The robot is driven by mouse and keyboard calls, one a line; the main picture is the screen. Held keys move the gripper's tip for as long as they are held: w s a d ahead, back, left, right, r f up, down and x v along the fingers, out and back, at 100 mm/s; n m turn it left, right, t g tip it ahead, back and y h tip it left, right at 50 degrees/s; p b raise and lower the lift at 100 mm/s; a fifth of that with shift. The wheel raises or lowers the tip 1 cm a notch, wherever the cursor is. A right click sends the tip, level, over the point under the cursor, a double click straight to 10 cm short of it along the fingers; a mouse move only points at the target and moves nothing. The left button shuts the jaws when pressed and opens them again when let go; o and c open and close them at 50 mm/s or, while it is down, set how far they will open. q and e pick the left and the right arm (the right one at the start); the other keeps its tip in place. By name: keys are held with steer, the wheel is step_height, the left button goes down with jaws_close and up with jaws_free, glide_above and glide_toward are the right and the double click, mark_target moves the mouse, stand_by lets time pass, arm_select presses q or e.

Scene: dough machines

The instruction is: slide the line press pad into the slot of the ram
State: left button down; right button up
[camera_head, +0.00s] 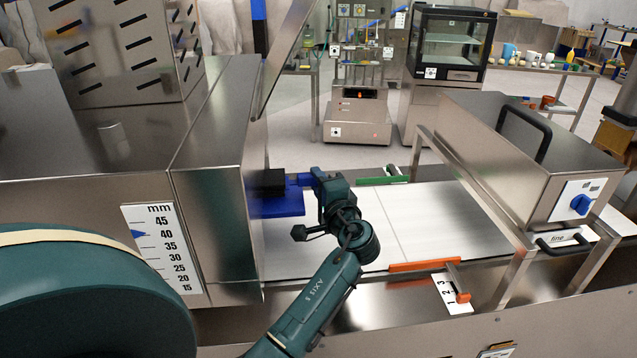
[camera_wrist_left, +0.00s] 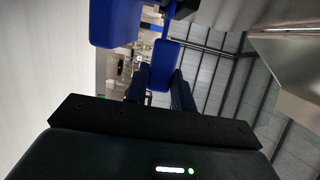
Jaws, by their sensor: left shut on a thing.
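The blue line press pad (camera_head: 283,207) is beside the steel housing at the left end of the white belt, with its flat plate roughly level. A black block (camera_head: 268,181), which looks like the ram's end, sits directly above the pad's left part; I cannot tell whether the pad is in its slot. My left gripper (camera_head: 314,181) is shut on the pad's blue handle. In the left wrist view, the handle (camera_wrist_left: 166,58) is between the fingers, and the pad's blue plate (camera_wrist_left: 115,20) is at the top. My right gripper is not in view.
A steel housing (camera_head: 215,160) with a millimetre scale (camera_head: 163,245) stands left. A steel machine (camera_head: 500,150) with a blue knob (camera_head: 581,204) bridges the belt (camera_head: 440,215) at right. An orange guide (camera_head: 425,264) and green guide (camera_head: 382,180) flank the belt.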

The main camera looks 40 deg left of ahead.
arm_select(q)
steer(key=shift+s+a+r, duration=0.1)
steer(key=shift+s+a, duration=0.1)
steer(key=shift+s+a, duration=0.15)
stand_by(0.3)
steer(key=c, duration=1.1)
jaws_free()
